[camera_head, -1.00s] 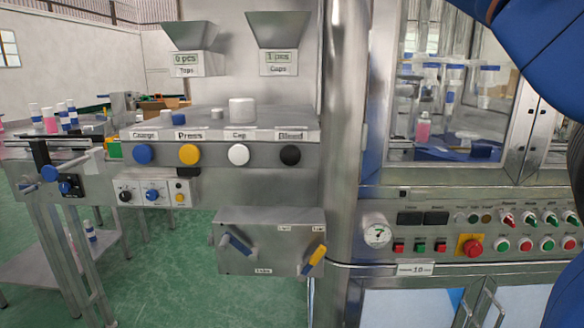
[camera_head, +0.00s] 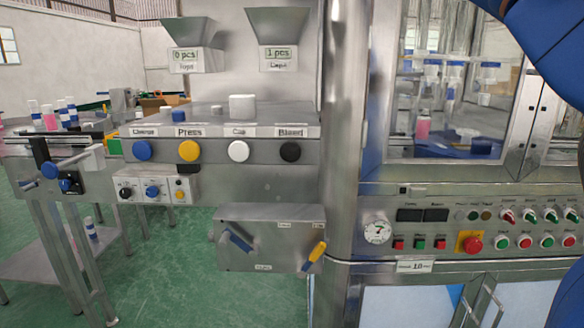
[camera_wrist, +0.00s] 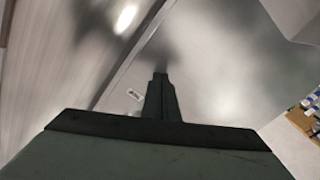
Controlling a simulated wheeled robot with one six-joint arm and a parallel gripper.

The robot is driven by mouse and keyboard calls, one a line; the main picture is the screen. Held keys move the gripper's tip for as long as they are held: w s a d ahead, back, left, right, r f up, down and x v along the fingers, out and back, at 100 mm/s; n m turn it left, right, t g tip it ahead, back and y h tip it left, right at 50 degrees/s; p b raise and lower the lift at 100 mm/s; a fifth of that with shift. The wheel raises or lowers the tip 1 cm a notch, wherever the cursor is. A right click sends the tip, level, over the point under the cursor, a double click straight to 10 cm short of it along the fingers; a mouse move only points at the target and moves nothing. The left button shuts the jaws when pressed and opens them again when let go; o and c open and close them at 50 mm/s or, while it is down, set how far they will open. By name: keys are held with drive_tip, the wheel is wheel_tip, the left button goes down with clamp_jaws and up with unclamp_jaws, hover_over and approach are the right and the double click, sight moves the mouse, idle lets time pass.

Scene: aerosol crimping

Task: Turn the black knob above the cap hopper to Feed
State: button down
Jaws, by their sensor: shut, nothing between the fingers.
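The cap hopper (camera_head: 278,30) is a grey funnel at the top middle of the head view, with a display (camera_head: 278,54) reading 1 pcs below it. My gripper (camera_wrist: 160,78) is in the wrist view only, dark, shut and empty. It points toward a smooth grey metal surface (camera_wrist: 215,70). A small label (camera_wrist: 133,93) shows beside the fingers. I cannot tell how far the fingertips are from the metal.
A second hopper (camera_head: 190,32) reading 0 pcs is to the left. Below are blue, yellow, white and black round buttons (camera_head: 290,152) on a steel ledge. A vertical steel post (camera_head: 345,110) and a glazed cabinet (camera_head: 460,100) with a control panel stand to the right.

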drive_tip(key=shift+d+r, duration=0.4)
idle(0.3)
drive_tip(key=shift+d, duration=0.15)
drive_tip(key=s, duration=0.6)
drive_tip(key=shift+f, duration=0.25)
idle(0.4)
drive_tip(key=w+a, duration=0.2)
drive_tip(key=w, duration=0.4)
drive_tip(key=shift+a+f, duration=0.3)
drive_tip(key=shift+f, duration=0.15)
idle(0.4)
